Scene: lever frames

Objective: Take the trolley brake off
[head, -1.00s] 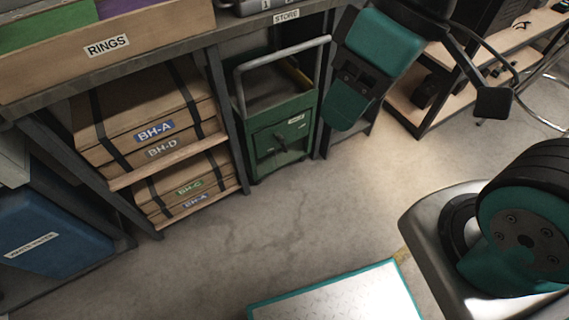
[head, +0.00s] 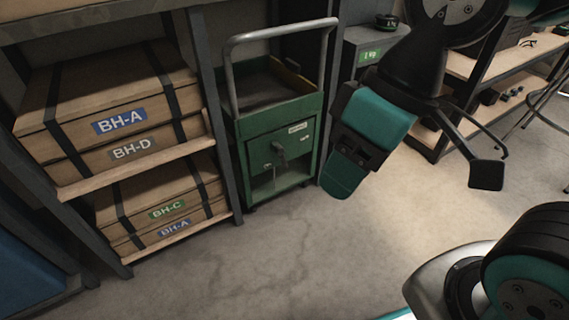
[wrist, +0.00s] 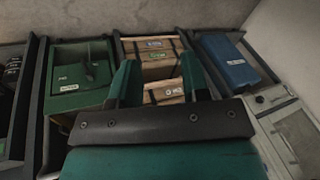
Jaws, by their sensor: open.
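My gripper (head: 342,185) is in front and to the right of the trolley in the head view. In the wrist view my gripper (wrist: 158,72) has its two teal fingers apart, empty, before the boxes and right of the lever.
A shelf of strapped wooden boxes (head: 120,122) stands left of the trolley. The grey cabinet (head: 370,45) with a green label is behind my arm. A blue container (wrist: 228,60) shows in the wrist view. The floor (head: 300,255) before the trolley is clear.

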